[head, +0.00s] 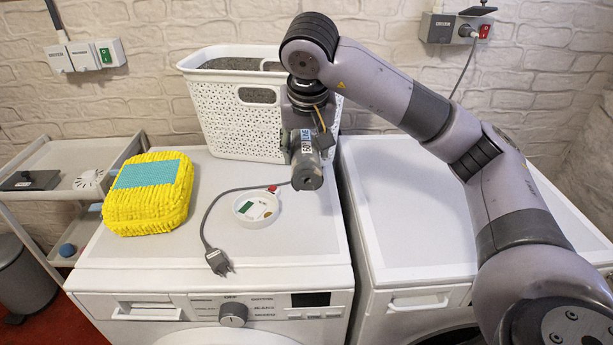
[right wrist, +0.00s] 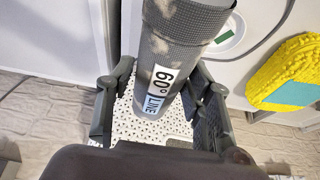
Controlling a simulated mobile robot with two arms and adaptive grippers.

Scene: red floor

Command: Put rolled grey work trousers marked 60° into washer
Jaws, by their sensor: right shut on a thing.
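The rolled grey work trousers (head: 307,172) hang upright below my right gripper (head: 306,128), over the rear right of the left machine's top. In the right wrist view, the grey roll (right wrist: 178,45) has a white label reading 60° and LINE. The right gripper (right wrist: 162,88) is shut on the roll, with a finger on each side. A white front-loading machine (head: 215,262) stands at the left, with a drawer, dial and dark display. Only the top of its round door (head: 232,338) shows, so its state is unclear. My left gripper is out of view.
A second white machine (head: 395,215) stands at the right, its top clear. On the left machine are a yellow bundle (head: 143,213) with a teal patch, a white perforated basket (head: 240,128), a round dish (head: 247,218) and a grey cable with plug (head: 219,262). A shelf trolley (head: 55,155) stands left.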

